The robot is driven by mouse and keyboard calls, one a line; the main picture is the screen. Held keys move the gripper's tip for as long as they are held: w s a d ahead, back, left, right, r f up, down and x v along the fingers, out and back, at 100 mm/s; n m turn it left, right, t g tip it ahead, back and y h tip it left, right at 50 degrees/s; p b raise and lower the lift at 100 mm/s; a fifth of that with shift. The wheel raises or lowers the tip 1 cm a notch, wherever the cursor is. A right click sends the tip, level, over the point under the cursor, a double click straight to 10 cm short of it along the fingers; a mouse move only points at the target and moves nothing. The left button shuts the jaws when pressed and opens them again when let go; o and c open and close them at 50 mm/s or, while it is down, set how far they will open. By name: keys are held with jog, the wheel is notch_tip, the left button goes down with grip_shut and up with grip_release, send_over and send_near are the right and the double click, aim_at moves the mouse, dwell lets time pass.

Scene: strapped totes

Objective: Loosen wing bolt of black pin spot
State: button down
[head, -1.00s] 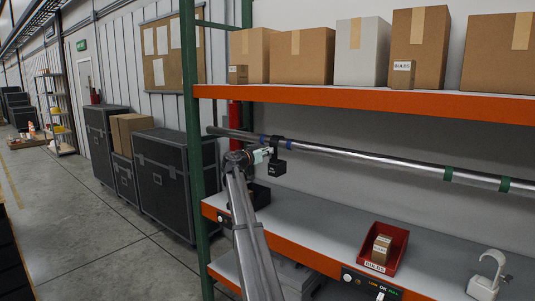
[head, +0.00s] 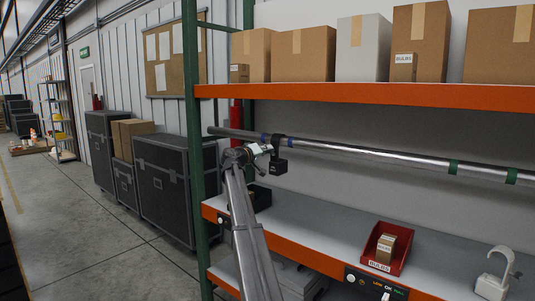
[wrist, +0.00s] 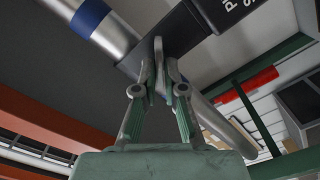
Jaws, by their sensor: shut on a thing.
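The black pin spot (head: 278,167) hangs by its black clamp (head: 278,143) from the long metal bar, near the bar's left end. It also shows in the wrist view (wrist: 222,12), with part of white lettering on its body. The wing bolt (wrist: 158,50) is a narrow grey piece sticking out of the clamp's underside in the wrist view. My gripper (wrist: 160,75) has its two fingertips closed on either side of the wing bolt. In the head view my gripper (head: 262,149) reaches the clamp from the left. The bolt's thread is hidden.
The metal bar (head: 350,152) with blue and green bands runs between an orange-edged upper shelf (head: 370,95) holding boxes and a grey lower shelf (head: 330,225). A red bulb bin (head: 398,262) and a white clamp-like item (head: 492,285) stand on the lower shelf. A green post (head: 192,120) is at left.

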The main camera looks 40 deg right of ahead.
jog(key=shift+w+f+n+p, duration=0.1)
jog(key=shift+n+p, duration=0.1)
jog(key=shift+n, duration=1.15)
jog(key=shift+f+n+p, duration=0.15)
jog(key=shift+n, duration=1.25)
jog(key=shift+w+f+n+p, duration=0.1)
jog(key=shift+n+p, duration=0.1)
jog(key=shift+n, duration=1.15)
jog(key=c, duration=1.3)
grip_release()
jog(key=shift+s, duration=0.1)
jog(key=v, duration=1.2)
jog(key=shift+f, duration=0.1)
